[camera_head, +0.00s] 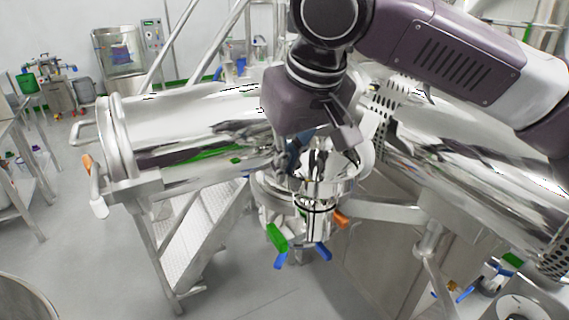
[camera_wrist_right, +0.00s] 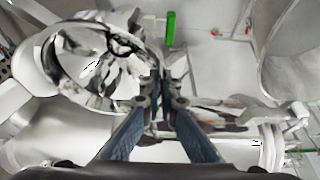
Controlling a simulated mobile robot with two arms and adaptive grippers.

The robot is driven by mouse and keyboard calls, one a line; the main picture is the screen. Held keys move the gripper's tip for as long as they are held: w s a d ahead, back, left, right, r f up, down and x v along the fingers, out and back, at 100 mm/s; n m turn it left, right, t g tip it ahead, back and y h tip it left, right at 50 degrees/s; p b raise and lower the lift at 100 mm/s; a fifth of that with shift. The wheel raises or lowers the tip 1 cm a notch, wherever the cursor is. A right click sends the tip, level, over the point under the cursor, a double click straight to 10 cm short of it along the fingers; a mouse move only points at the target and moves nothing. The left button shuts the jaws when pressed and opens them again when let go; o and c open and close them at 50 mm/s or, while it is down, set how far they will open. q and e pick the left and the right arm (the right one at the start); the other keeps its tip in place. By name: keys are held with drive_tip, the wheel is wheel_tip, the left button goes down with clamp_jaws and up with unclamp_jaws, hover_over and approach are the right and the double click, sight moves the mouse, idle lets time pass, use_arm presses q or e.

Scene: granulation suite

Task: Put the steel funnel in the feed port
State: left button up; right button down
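The steel funnel (camera_wrist_right: 98,66) is a shiny, wide bowl. In the head view its bowl (camera_head: 345,172) shows beneath my right gripper, over the feed port (camera_head: 300,208), a steel collar with coloured handles. My right gripper (camera_wrist_right: 165,88) has its two fingers close together at the funnel's rim and appears shut on it; in the head view its fingers (camera_head: 308,148) are partly hidden by the wrist. The funnel's lower end is hidden among reflections, so I cannot tell whether it sits in the port or hangs above it. My left gripper is not in view.
A large steel cylinder (camera_head: 185,132) lies left of the port, and another (camera_head: 480,175) lies right. A green handle (camera_head: 277,237) and an orange handle (camera_head: 342,220) stick out below. Steel steps (camera_head: 195,235) stand at lower left. The grey floor at left is open.

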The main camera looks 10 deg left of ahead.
drive_tip(key=c, duration=2.1)
unclamp_jaws()
drive_tip(key=v, duration=1.2)
